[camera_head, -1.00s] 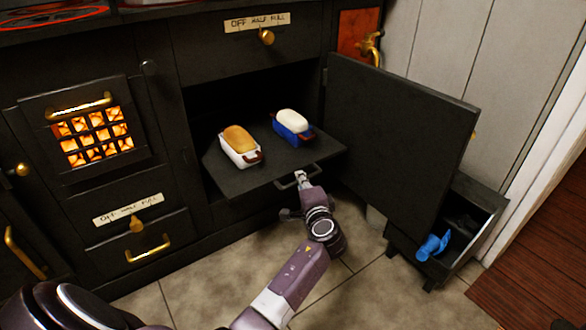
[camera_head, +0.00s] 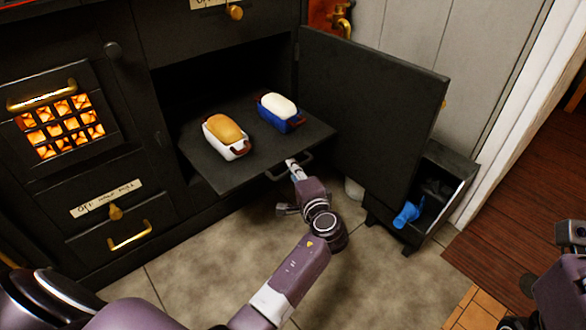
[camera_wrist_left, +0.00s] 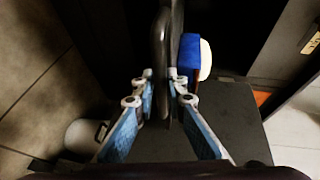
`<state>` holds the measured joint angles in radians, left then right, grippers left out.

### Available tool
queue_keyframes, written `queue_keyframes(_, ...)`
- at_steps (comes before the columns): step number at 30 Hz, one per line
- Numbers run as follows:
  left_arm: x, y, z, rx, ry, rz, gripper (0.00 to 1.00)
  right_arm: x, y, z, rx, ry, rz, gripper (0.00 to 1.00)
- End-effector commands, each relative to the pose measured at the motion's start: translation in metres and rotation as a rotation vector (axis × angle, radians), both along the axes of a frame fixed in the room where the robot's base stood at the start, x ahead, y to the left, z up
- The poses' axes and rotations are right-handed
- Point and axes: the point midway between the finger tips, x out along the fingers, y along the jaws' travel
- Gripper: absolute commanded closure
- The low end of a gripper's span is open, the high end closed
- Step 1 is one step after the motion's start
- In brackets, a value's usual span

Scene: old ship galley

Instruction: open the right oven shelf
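The right oven compartment is open, and its dark flat shelf (camera_head: 222,175) sticks out well past the front. A white dish with a brown loaf (camera_head: 226,135) and a blue dish with a white loaf (camera_head: 280,112) stand on it. My left gripper (camera_head: 294,170) is at the shelf's front handle (camera_head: 305,160). In the left wrist view the fingers (camera_wrist_left: 160,85) close on both sides of the dark handle (camera_wrist_left: 161,40); the blue dish (camera_wrist_left: 188,52) shows beyond. Part of my right arm is at the lower right edge; its finger opening is not clear.
The oven door (camera_head: 370,110) stands swung open at the shelf's right. A low dark box (camera_head: 390,215) with a blue item (camera_head: 406,214) is on the floor beyond it. A glowing grate (camera_head: 60,125) is at the left. Tiled floor in front is clear.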

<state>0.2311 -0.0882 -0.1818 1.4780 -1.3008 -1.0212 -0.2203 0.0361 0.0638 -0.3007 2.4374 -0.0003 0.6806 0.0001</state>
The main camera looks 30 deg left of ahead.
Motion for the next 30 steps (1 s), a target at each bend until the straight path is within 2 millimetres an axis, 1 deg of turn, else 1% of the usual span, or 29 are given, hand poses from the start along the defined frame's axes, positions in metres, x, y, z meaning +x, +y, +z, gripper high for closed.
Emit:
queue_keyframes(1,0.000,0.000,0.000,-0.001,0.001,0.000,0.80,0.000,0.000,0.000,0.000,0.000,0.000,1.00)
queue_keyframes(3,0.000,0.000,0.000,0.000,0.000,0.000,0.73,0.000,0.000,0.000,0.000,0.001,0.000,1.00)
queue_keyframes(10,0.000,0.000,0.000,0.001,-0.001,-0.001,0.73,0.001,0.000,-0.001,0.000,0.005,0.000,1.00)
queue_keyframes(13,-0.002,-0.003,0.001,0.000,0.000,-0.001,0.73,0.003,0.000,-0.002,0.001,0.010,-0.002,1.00)
queue_keyframes(17,-0.014,-0.015,0.003,-0.001,0.000,-0.001,0.73,0.002,0.000,-0.002,0.001,0.007,-0.001,1.00)
queue_keyframes(24,-0.042,-0.042,0.010,-0.002,0.001,-0.002,0.73,0.001,0.000,-0.001,0.001,0.004,0.000,1.00)
queue_keyframes(30,-0.052,-0.052,0.013,-0.001,0.001,0.000,0.73,0.001,0.000,-0.001,0.000,0.003,0.000,1.00)
